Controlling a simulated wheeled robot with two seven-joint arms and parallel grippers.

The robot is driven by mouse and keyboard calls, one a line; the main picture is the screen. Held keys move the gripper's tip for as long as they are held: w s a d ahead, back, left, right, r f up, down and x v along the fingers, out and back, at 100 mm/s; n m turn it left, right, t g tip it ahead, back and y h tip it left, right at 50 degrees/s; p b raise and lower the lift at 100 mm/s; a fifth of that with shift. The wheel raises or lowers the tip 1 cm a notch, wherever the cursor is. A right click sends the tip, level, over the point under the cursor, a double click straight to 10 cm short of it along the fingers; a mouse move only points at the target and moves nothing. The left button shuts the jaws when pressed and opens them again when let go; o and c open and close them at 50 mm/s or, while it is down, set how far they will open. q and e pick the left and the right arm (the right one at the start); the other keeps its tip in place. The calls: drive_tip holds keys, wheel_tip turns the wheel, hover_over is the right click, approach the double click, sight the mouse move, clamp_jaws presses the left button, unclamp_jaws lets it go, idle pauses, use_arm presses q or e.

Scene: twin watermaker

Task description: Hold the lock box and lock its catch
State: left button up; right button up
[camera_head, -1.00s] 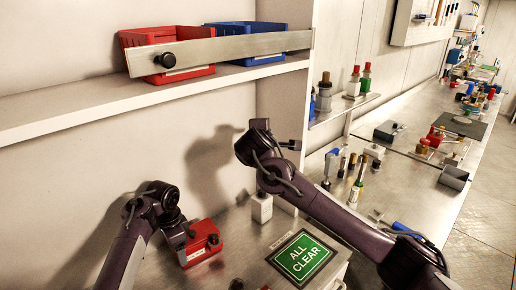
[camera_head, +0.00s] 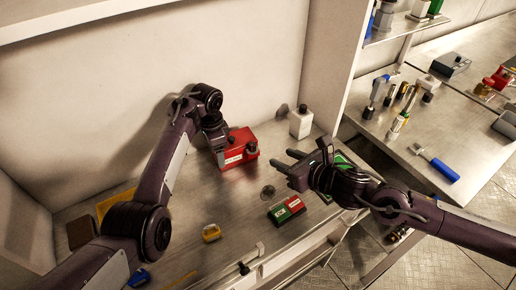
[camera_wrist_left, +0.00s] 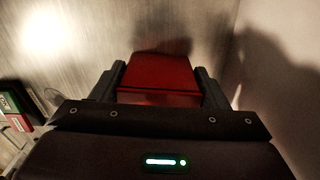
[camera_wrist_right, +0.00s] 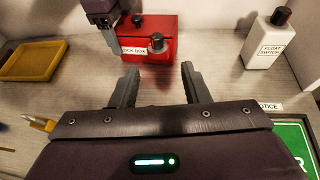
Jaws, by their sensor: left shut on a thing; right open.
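The red lock box (camera_head: 238,150) stands on the metal bench near the back wall. Its white label and a dark round knob on its front, the catch (camera_wrist_right: 156,42), show in the right wrist view. My left gripper (camera_head: 219,148) is shut on the box's left end; in the left wrist view its fingers lie on both sides of the red box (camera_wrist_left: 160,75). My right gripper (camera_head: 288,171) is open and empty, in front and to the right of the box. In the right wrist view its fingers (camera_wrist_right: 158,85) point toward the box, apart from it.
A white float switch bottle (camera_head: 301,122) stands right of the box. A green and red block (camera_head: 286,210), a small yellow object (camera_head: 211,232) and a yellow tray (camera_wrist_right: 30,61) lie on the bench. The green sign (camera_wrist_right: 291,145) is partly behind my right arm.

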sight(251, 149)
drive_tip(key=x, duration=1.1)
drive_tip(key=shift+a+f, duration=0.35)
drive_tip(key=shift+a, duration=0.05)
drive_tip(key=shift+c, duration=0.4)
clamp_jaws()
drive_tip(key=shift+a+h, duration=0.1)
drive_tip(key=shift+h, duration=0.2)
drive_tip(key=m+t+h, duration=0.1)
drive_tip(key=m+h, duration=0.1)
drive_tip(key=a+m+t+h, duration=0.1)
drive_tip(key=m, duration=0.1)
drive_tip(key=shift+s+h, duration=0.15)
drive_tip(key=shift+h, duration=0.25)
drive_tip(key=shift+a+m+h, duration=0.2)
drive_tip(key=shift+m+h, duration=0.9)
drive_tip(key=shift+h, duration=0.2)
drive_tip(key=shift+a+m+h, duration=0.2)
drive_tip(key=shift+m+h, duration=0.9)
drive_tip(key=shift+h, duration=0.5)
